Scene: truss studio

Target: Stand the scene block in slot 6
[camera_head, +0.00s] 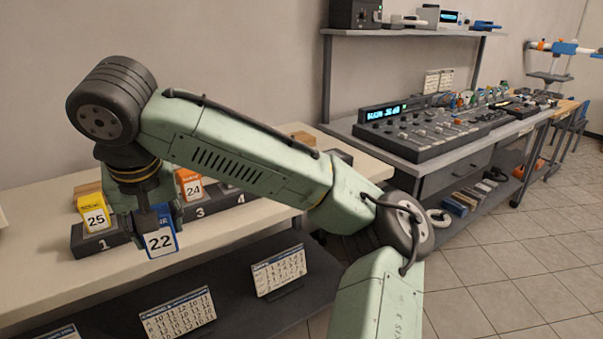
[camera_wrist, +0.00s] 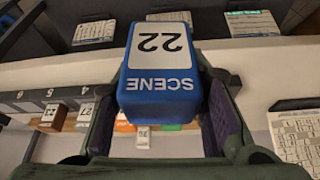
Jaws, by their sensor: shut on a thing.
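The scene block is blue with a white face marked 22. In the head view the block (camera_head: 160,241) hangs from my gripper (camera_head: 150,215), in front of the rack. In the wrist view the block (camera_wrist: 160,92) sits between the two fingers of my gripper (camera_wrist: 165,112), with the word SCENE upside down. My gripper is shut on it. The dark numbered rack (camera_head: 88,243) shows labels 1, 3 and 4 in the head view; my arm hides part of it. The wrist view shows labels 4, 5 and 6 on the rack (camera_wrist: 35,97) at left.
A yellow block 25 (camera_head: 95,215) stands at slot 1, and an orange block 24 (camera_head: 190,186) stands near label 3. Calendar cards (camera_head: 279,270) stand on the lower shelf. A mixing console (camera_head: 430,130) is on the desk at right. The pale table front (camera_head: 40,285) is clear.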

